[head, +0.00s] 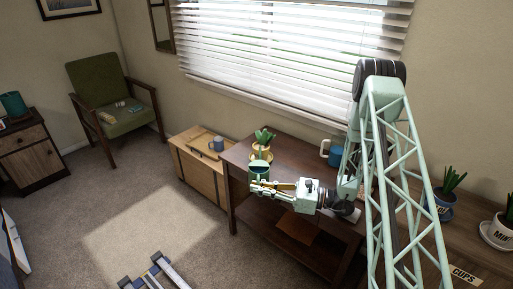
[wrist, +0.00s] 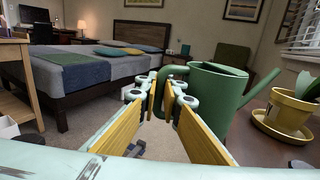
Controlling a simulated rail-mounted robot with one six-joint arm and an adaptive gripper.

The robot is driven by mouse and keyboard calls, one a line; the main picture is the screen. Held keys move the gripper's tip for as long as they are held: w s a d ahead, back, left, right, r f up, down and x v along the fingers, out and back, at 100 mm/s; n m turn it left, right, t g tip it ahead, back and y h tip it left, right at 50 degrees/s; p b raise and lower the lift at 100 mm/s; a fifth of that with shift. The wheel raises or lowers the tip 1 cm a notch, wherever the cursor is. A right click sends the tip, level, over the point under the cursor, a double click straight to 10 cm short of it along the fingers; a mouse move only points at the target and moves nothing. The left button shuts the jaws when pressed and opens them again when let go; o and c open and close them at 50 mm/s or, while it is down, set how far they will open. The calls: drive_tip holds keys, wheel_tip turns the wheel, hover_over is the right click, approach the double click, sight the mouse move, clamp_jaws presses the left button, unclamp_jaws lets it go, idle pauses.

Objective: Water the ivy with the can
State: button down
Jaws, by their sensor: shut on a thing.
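My gripper (head: 258,186) is shut on the handle of a dark green watering can (head: 260,171). In the wrist view the can (wrist: 215,92) looks about upright, its spout pointing right toward a plant in a yellow pot (wrist: 284,112) on a yellow saucer. The can's base is partly hidden by a finger. In the head view this yellow-potted plant (head: 262,141) stands just behind the can. A blue pot (head: 440,207) and a white pot (head: 497,232), both with plants and lettering, stand at the right. I cannot tell which plant is the ivy.
The brown table (head: 290,160) holds the yellow pot and a pale and blue mug (head: 331,152). A wooden cabinet (head: 196,172) with a tray and a blue mug stands left of it. A "CUPS" label (head: 464,274) lies on the right surface.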

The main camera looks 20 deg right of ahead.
drive_tip(key=shift+r, duration=0.15)
drive_tip(key=shift+w+d+r+m, duration=0.1)
drive_tip(key=shift+w+r+m, duration=0.2)
drive_tip(key=shift+r+m, duration=0.25)
drive_tip(key=shift+w+d+r+m, duration=0.1)
drive_tip(key=shift+w+r+m, duration=0.15)
drive_tip(key=shift+r+m, duration=0.25)
drive_tip(key=shift+r, duration=0.1)
drive_tip(key=shift+w+d+r+m+g+h, duration=0.15)
drive_tip(key=shift+w+r+m, duration=0.25)
drive_tip(key=shift+r, duration=0.35)
drive_tip(key=shift+w+d+r+m+g+h, duration=0.15)
drive_tip(key=shift+w+r+m, duration=0.25)
drive_tip(key=shift+r, duration=0.4)
drive_tip(key=shift+w+d+r+m, duration=0.2)
drive_tip(key=shift+w+r, duration=0.25)
drive_tip(key=shift+r, duration=0.3)
idle(2.1)
drive_tip(key=f, duration=0.1)
drive_tip(key=s+f+n, duration=0.1)
drive_tip(key=f, duration=0.1)
drive_tip(key=s+a+f+n, duration=0.1)
drive_tip(key=shift+s+f, duration=0.2)
drive_tip(key=shift+f, duration=0.15)
drive_tip(key=shift+s+f+n, duration=0.35)
drive_tip(key=shift+f+n, duration=0.2)
drive_tip(key=shift+f, duration=0.1)
